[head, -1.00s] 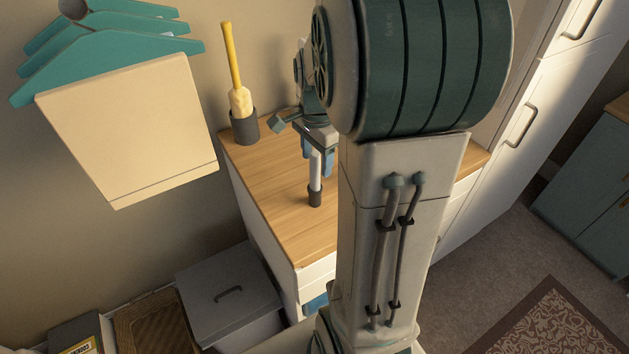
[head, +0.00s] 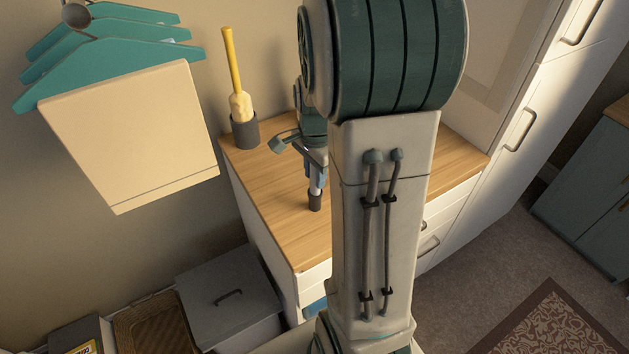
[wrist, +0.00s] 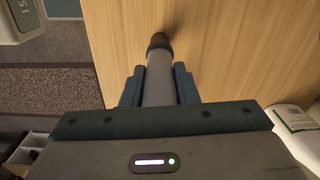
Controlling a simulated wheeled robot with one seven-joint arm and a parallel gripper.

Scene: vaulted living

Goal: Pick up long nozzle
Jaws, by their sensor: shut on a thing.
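The long nozzle (head: 315,201) is a pale grey tube with a dark end cap. It stands roughly upright at the wooden top of the white cabinet (head: 270,215), its dark end down; I cannot tell whether that end touches the wood. My gripper (head: 311,172) is above it with blue fingers, partly hidden behind my arm. In the wrist view, the nozzle (wrist: 159,72) runs between the two fingers of my gripper (wrist: 159,85), which is shut on it. The nozzle's upper part is hidden by the gripper body.
A yellow-handled brush (head: 236,85) stands in a dark grey holder (head: 245,132) at the cabinet's back left corner. Teal hangers (head: 110,50) with a cream cloth (head: 130,135) hang at the left. A grey lidded box (head: 230,297) is below. Tall white cupboards (head: 540,125) stand at the right.

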